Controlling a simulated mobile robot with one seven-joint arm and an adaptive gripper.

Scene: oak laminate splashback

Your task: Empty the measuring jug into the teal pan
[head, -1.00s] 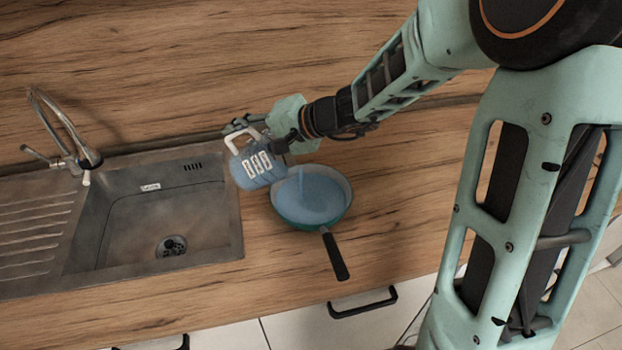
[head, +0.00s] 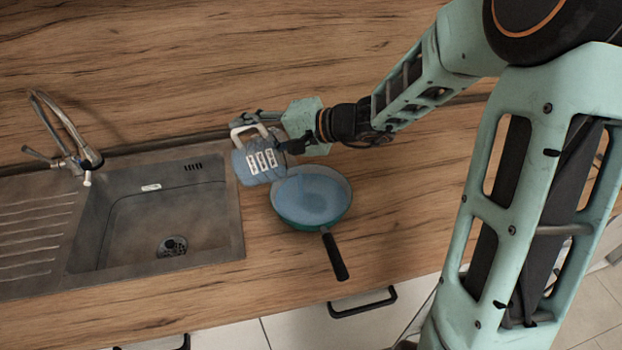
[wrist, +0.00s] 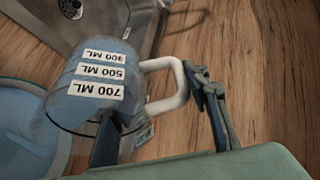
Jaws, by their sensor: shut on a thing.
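The clear, blue-tinted measuring jug (head: 252,164) with white volume labels is tilted beside and above the left rim of the teal pan, its mouth side toward the pan. In the wrist view the jug (wrist: 92,95) shows its labels upside down and its white handle (wrist: 178,82). My gripper (head: 268,130) is shut on the jug at its handle side; its fingers also show in the wrist view (wrist: 160,115). The teal pan (head: 312,226) sits on the counter with blue liquid in it. I cannot tell how much liquid is in the jug.
A steel sink (head: 150,215) with a tap (head: 72,140) lies left of the pan. The pan's black handle (head: 335,258) points toward the counter's front edge. The wooden counter (head: 410,220) is clear right of the pan. A wooden splashback stands behind.

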